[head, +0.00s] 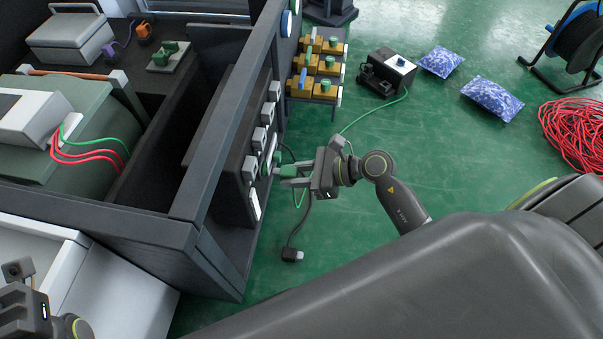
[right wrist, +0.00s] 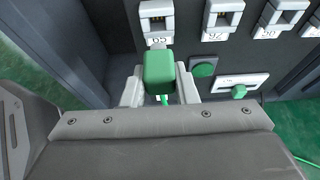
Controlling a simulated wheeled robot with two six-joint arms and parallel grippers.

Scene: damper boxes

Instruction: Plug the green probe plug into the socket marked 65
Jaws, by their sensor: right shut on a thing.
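My right gripper (right wrist: 160,92) is shut on the green probe plug (right wrist: 158,72). In the head view, the right gripper (head: 284,174) is close to the panel on the side of the dark cabinet. The plug's grey nose points at the leftmost grey socket (right wrist: 157,15) in the right wrist view and overlaps its label. I cannot tell whether the nose touches the socket. My left gripper (head: 18,272) is partly in view at the lower left; its jaws are unclear.
More grey sockets (right wrist: 223,14) line the panel. A round green button (right wrist: 203,68) and a white plate with a green knob (right wrist: 239,91) are below them. A black box (head: 388,72) with a green cable stands on the floor. A loose black cable hangs near my right gripper.

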